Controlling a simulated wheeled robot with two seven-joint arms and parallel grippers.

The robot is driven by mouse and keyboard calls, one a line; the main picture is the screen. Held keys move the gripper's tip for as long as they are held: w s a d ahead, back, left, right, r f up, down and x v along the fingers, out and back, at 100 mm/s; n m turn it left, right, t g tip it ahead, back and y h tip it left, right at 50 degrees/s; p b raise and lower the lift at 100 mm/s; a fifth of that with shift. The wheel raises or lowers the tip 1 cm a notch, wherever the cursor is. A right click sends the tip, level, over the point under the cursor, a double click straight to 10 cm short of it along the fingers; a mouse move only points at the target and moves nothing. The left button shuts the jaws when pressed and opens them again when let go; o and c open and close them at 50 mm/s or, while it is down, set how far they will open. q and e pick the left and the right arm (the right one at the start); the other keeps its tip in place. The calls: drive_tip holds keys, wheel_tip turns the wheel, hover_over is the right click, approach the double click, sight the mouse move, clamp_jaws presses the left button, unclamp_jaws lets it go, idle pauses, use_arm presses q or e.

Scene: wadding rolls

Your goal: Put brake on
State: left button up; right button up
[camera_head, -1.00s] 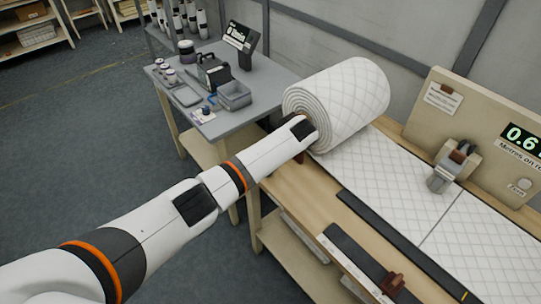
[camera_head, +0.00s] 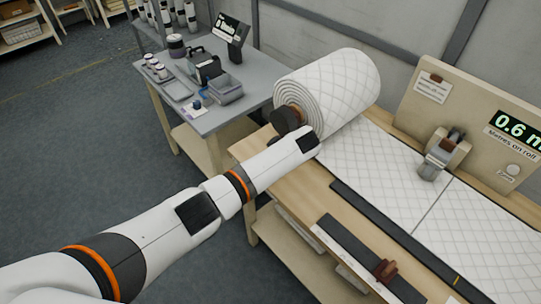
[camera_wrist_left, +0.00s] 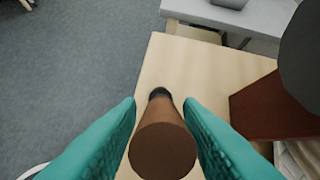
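In the left wrist view, a brown round-ended lever handle (camera_wrist_left: 165,150), which looks like the brake lever, points up towards the camera from a dark pivot (camera_wrist_left: 159,92) at the bench edge. The two teal fingers of my left gripper (camera_wrist_left: 160,108) are apart, one on each side of the handle. I cannot tell whether either finger touches it. In the head view my left arm reaches to the roll's near end, and its wrist hides the gripper and handle. The quilted white wadding roll (camera_head: 335,95) lies on its holder, with a dark hub (camera_head: 285,121) at its end. My right gripper is out of view.
In the left wrist view, a brown block (camera_wrist_left: 262,108) and dark disc (camera_wrist_left: 303,55) stand close right of the fingers. Wadding lies flat along the bench (camera_head: 380,170). A counter panel (camera_head: 450,75) reads 0.6 m. A grey side table (camera_head: 215,115) holds tools.

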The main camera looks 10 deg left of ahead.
use_arm(q)
drive_tip(key=shift+o, duration=1)
drive_tip(key=b+v, duration=0.1)
drive_tip(key=v, duration=1.1)
drive_tip(key=shift+b, duration=0.4)
